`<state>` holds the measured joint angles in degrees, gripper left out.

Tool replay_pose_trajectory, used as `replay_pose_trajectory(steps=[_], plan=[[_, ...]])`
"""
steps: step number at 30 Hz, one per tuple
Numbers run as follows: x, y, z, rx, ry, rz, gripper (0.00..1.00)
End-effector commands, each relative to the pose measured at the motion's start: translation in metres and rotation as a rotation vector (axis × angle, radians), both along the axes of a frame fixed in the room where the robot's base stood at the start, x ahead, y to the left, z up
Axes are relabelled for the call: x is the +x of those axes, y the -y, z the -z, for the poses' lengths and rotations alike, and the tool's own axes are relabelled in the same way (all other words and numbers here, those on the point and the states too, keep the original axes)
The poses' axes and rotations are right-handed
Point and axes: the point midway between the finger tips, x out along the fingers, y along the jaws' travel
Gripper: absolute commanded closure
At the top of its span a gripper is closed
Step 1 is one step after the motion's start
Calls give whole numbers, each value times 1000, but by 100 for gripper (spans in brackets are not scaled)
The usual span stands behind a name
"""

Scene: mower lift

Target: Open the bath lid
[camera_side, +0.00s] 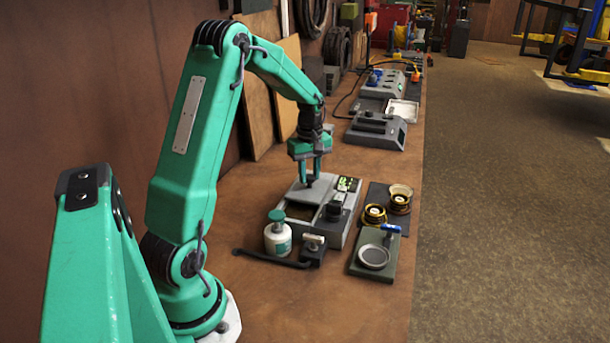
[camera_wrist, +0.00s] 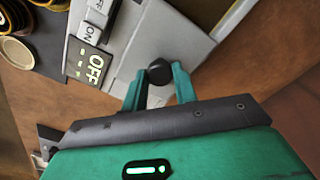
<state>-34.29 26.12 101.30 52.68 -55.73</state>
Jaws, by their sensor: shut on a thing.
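The bath is a grey bench unit (camera_side: 347,228) on the brown bench in the side view. A dark recess (camera_side: 300,212) shows in its top, and part of it shows at the top of the wrist view (camera_wrist: 198,10). The lid is a light grey plate (camera_wrist: 165,40) beside this recess, with a round black knob (camera_wrist: 159,71). My gripper (camera_side: 310,182) points down over the unit, and its green fingers (camera_wrist: 159,86) are shut on the knob. The fingers hide part of the lid. An OFF display (camera_wrist: 90,66) and an ON key (camera_wrist: 88,32) sit beside the lid.
A white bottle with a green cap (camera_side: 278,238) and a small black block (camera_side: 314,250) stand close in front of the unit. A dark bar lies there too. A green scale (camera_side: 374,257) and yellow-rimmed round pots (camera_side: 399,198) are at its right. Another grey unit (camera_side: 377,130) stands behind.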

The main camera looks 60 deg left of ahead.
Motion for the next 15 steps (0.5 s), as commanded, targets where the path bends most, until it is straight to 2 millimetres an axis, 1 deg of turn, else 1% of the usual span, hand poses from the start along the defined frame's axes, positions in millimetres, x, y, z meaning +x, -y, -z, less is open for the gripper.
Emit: replay_pose_trajectory(steps=[3, 7, 15], plan=[[11, -12, -1, 3, 5, -1, 100], [19, -20, -2, 4, 5, -1, 100], [23, -23, -2, 4, 6, 0, 100]])
